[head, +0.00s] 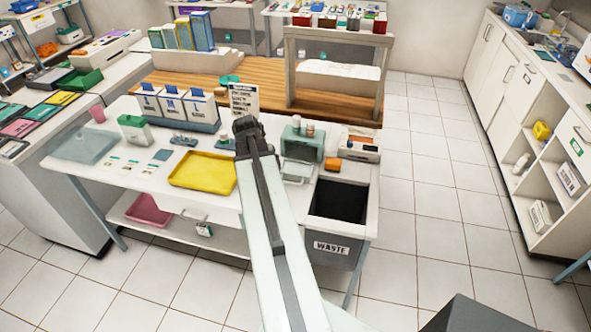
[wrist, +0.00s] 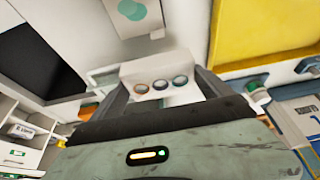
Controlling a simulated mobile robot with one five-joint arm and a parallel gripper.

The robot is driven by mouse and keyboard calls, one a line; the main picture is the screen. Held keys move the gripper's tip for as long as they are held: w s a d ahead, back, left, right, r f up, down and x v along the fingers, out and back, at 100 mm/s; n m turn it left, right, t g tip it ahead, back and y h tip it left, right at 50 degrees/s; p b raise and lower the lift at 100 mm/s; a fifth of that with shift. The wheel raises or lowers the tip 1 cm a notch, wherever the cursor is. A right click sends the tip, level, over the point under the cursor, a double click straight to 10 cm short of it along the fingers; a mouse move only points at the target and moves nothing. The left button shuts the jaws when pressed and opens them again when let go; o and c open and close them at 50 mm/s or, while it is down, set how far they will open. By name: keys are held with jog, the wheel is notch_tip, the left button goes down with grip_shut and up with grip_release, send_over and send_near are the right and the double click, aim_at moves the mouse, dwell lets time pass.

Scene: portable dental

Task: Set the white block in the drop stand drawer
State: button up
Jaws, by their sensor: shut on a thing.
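My gripper (head: 247,128) is raised over the table in the head view, between the yellow tray and the teal drop stand (head: 303,141). In the wrist view my gripper (wrist: 163,88) is shut on the white block (wrist: 140,68). A pale face with three round marks shows between the fingers; I cannot tell whether the marks belong to the block. The block is hidden by my gripper in the head view. The drop stand has small bottles on top. Its pale drawer (head: 297,171) sticks out at the front and looks open.
The yellow tray (head: 203,172) lies left of the stand. The dark waste bin (head: 340,202) is at the table's right end. White-and-blue boxes (head: 178,107) and a sign (head: 244,98) stand at the back. A small orange item (head: 333,164) sits right of the drawer.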

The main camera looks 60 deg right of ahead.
jog(key=b, duration=0.1)
send_near(297, 168)
jog(key=shift+w+d+f, duration=0.5)
jog(key=shift+d+f, duration=0.25)
jog(key=shift+f, duration=0.15)
jog(key=f+b, duration=0.4)
jog(key=shift+s+d, duration=0.2)
jog(key=shift+d, duration=0.1)
jog(key=shift+r, duration=0.25)
jog(key=shift+f, duration=0.15)
jog(key=o, duration=1.5)
jog(key=shift+r+p, duration=0.2)
jog(key=shift+p, duration=0.15)
jog(key=p+v, duration=1.1)
jog(key=v, duration=0.1)
